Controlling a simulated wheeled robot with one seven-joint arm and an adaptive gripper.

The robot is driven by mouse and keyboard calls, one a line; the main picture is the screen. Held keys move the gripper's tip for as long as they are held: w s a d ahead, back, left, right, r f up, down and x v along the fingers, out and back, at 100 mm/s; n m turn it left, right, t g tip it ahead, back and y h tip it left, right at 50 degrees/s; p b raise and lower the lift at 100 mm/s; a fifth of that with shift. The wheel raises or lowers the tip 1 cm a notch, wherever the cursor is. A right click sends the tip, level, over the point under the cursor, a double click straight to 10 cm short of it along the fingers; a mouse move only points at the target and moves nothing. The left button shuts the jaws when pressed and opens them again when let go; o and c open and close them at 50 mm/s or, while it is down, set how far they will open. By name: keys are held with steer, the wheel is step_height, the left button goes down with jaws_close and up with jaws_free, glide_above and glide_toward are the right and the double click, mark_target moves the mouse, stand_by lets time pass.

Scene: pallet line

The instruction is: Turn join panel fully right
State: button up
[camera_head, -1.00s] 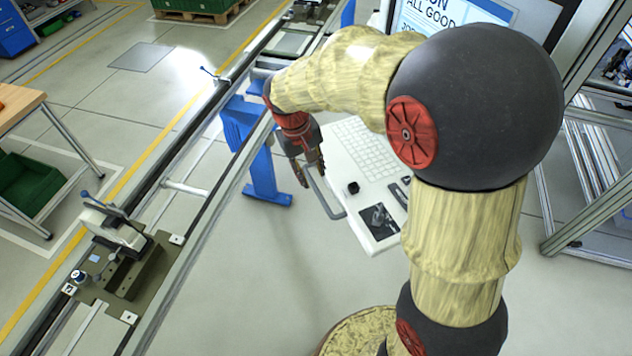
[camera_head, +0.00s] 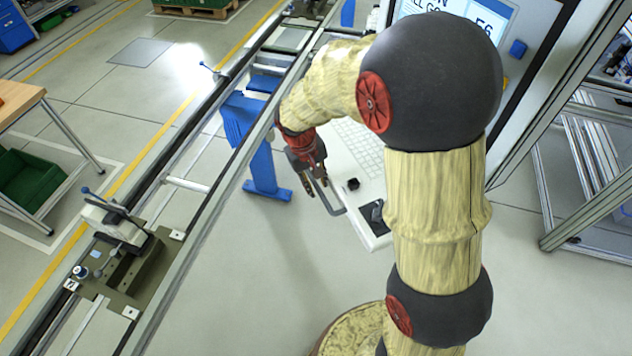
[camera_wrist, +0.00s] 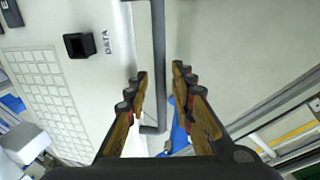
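My gripper (camera_head: 316,190) is at this handle, fingers pointing down. In the wrist view, the handle (camera_wrist: 158,40) runs between the two spread fingers of my gripper (camera_wrist: 160,73), with a gap showing on each side. The keyboard (camera_wrist: 38,85) and a black square socket marked DATA (camera_wrist: 79,45) lie left of the handle there.
A rail line (camera_head: 205,225) with a blue support post (camera_head: 262,165) runs close on the left of the panel. A framed metal structure (camera_head: 560,190) stands on the right. The floor in front of the panel is clear.

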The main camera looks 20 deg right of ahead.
jaws_close()
stand_by(0.6)
